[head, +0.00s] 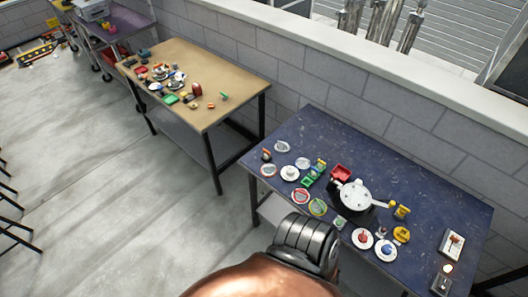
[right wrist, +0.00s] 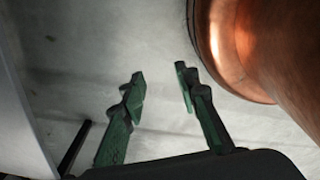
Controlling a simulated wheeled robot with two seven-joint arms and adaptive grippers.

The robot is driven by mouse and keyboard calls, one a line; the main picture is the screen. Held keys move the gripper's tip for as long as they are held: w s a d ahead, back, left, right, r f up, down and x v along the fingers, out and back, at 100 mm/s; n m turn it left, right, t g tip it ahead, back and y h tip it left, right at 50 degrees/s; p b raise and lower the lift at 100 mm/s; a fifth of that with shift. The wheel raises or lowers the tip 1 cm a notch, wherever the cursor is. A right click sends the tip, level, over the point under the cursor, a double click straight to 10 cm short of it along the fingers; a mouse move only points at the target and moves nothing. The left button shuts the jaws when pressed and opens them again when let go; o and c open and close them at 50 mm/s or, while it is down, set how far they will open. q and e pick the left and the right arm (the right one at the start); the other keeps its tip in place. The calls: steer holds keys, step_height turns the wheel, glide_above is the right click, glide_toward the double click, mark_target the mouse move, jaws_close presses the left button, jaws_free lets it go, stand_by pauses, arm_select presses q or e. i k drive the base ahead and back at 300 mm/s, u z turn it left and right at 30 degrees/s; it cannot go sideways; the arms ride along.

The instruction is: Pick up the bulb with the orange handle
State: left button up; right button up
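I cannot make out for sure a bulb with an orange handle; the items on the blue table (head: 400,160) are too small in the head view. A small dark item with an orange part (head: 266,155) lies near that table's left end, and a small glowing orange-white item (head: 447,269) is near its right end. My right gripper (right wrist: 160,78) shows in the right wrist view, its two green fingers apart with nothing between them, above bare grey floor. My left gripper is not in view.
The blue table holds several plates, a white round pot-like thing (head: 354,195), a red tray (head: 341,172) and small items. A tan table (head: 225,85) with more small items stands to the left. A grey block wall (head: 300,70) runs behind. The floor (head: 110,190) at left is open.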

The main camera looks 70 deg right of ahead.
mark_target(266, 154)
steer(key=z, duration=0.6)
steer(key=i, duration=0.75)
steer(key=z, duration=0.85)
